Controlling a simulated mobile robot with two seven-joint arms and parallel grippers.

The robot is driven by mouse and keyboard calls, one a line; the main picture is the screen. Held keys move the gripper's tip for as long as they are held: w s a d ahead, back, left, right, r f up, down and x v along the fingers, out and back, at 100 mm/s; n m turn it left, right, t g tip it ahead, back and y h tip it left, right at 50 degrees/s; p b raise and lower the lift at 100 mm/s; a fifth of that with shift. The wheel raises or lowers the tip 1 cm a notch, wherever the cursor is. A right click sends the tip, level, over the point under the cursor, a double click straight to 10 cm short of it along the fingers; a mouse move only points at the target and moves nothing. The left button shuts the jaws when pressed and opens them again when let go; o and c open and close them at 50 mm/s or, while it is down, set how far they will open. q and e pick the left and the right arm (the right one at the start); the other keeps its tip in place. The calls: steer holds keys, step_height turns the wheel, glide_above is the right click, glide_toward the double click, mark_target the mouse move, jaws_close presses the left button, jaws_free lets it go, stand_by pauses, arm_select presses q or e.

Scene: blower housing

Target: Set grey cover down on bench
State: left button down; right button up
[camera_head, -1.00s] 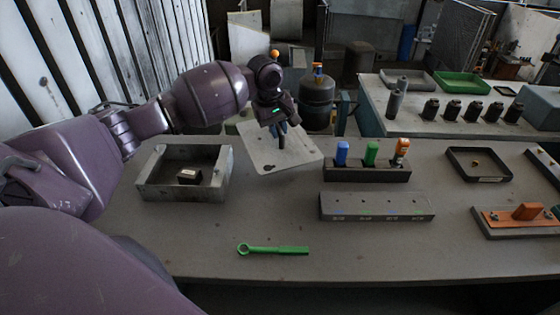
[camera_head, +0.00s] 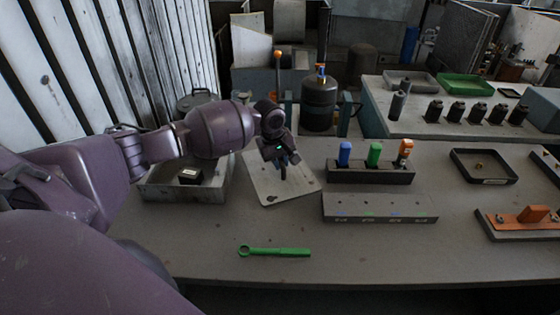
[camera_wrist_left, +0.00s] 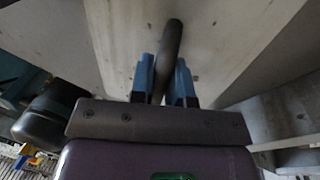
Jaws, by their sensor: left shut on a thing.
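The grey cover (camera_head: 262,186) is a flat pale plate with a dark upright handle and a small dark mark near its front edge. It is at or just above the bench (camera_head: 210,235), right of the open grey housing; I cannot tell whether it touches the bench. My left gripper (camera_head: 283,168) is above the plate, shut on its handle. In the left wrist view, the blue fingers (camera_wrist_left: 161,85) pinch the dark handle (camera_wrist_left: 171,42), with the pale cover (camera_wrist_left: 125,40) beyond. My right gripper is not in view.
The open grey housing (camera_head: 152,192) holds a dark block (camera_head: 190,175). A rack (camera_head: 370,176) with blue, green and orange items and a grey bar (camera_head: 378,208) stand right of the cover. A green wrench (camera_head: 275,252) lies in front. A dark tray (camera_head: 484,166) is farther right.

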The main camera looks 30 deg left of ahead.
mark_target(273, 174)
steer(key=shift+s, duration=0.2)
arm_select(q)
steer(key=c, duration=1.1)
jaws_free()
steer(key=shift+r, duration=0.3)
step_height(273, 174, up, 11)
steer(key=s+a+p, duration=0.1)
steer(key=s, duration=0.1)
steer(key=shift+a+r, duration=0.15)
steer(key=shift+r, duration=0.05)
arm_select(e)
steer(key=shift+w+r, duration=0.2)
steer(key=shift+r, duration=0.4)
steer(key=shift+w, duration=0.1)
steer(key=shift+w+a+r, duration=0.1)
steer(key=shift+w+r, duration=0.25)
